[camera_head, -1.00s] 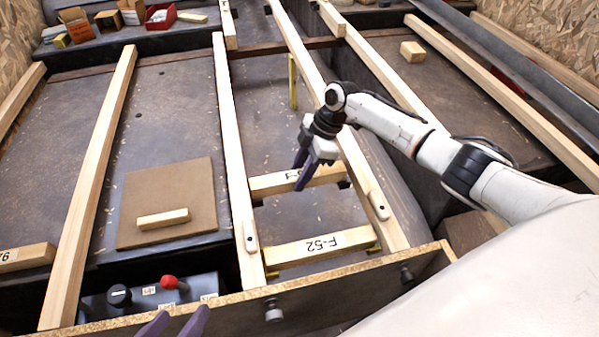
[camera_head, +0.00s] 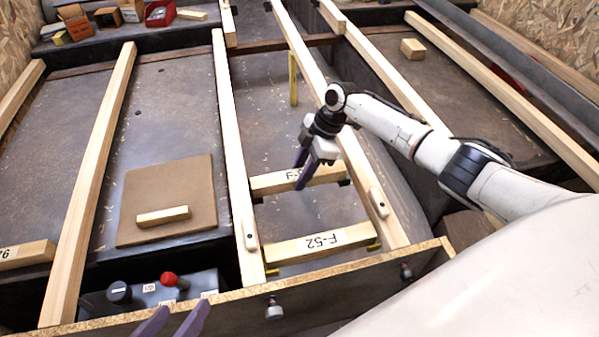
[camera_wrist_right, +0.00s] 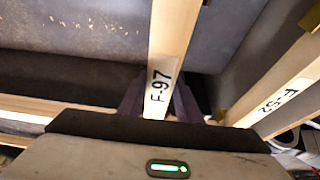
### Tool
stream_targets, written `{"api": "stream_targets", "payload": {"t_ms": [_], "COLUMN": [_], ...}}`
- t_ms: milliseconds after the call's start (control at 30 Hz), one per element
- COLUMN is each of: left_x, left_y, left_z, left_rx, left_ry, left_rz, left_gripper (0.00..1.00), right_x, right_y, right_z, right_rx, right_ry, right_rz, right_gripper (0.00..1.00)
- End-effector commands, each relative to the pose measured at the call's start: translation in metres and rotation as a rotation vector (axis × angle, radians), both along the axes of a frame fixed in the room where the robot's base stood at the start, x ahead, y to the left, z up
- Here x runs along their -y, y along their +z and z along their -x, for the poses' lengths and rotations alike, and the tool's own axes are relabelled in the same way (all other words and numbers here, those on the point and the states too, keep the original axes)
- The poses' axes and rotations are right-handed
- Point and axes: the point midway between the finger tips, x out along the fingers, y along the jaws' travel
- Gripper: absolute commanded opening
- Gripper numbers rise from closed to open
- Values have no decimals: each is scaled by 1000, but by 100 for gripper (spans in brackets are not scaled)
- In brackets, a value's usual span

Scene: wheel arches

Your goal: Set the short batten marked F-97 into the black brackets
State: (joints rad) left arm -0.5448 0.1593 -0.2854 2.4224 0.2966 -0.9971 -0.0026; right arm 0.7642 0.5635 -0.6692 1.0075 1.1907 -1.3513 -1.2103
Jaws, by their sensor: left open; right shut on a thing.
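The short batten marked F-97 (camera_head: 326,174) lies crosswise between two long pale rails in the head view. Its label shows whole in the wrist view (camera_wrist_right: 160,86). My right gripper (camera_head: 302,178) is shut on it from above, its purple fingers hiding part of the label. A black bracket (camera_head: 344,183) shows at the batten's right end, and a dark bit shows under its left end. I cannot tell whether the batten rests fully in them. My left gripper (camera_head: 175,322) is open and empty at the bottom edge.
A batten marked F-52 (camera_head: 320,243) spans the same rails nearer me, on yellow brackets. A brown board (camera_head: 190,180) with a small wood block (camera_head: 163,216) lies left. A control box with a red knob (camera_head: 169,279) sits front left. A yellow bracket (camera_head: 293,78) stands farther back.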

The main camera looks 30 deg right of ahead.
Motion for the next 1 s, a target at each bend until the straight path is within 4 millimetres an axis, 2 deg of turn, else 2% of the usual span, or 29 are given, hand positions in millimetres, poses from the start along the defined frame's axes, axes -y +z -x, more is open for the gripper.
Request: {"api": "stream_targets", "payload": {"t_ms": [167, 200, 300, 700, 833, 1000], "left_x": [0, 0, 0, -1, -5, -14], "left_y": [0, 0, 0, -1, 1, -14], "left_z": [0, 0, 0, 0, 2, 6], "left_rx": [-1, -1, -1, -1, -19, -69], "left_ry": [0, 0, 0, -1, -1, -1], "left_rz": [0, 0, 0, -8, -37, -97], "left_gripper": [53, 53, 53, 53, 53, 53], "right_x": [0, 0, 0, 0, 9, 22], "right_y": [0, 0, 0, 1, 25, 58], "right_z": [0, 0, 0, 0, 2, 6], "right_rx": [1, 2, 1, -1, 2, 1], "right_ry": [0, 1, 1, 0, 0, 1], "right_rz": [-1, -1, -1, 1, 1, 0], "right_gripper": [4, 34, 51, 53, 53, 53]}}
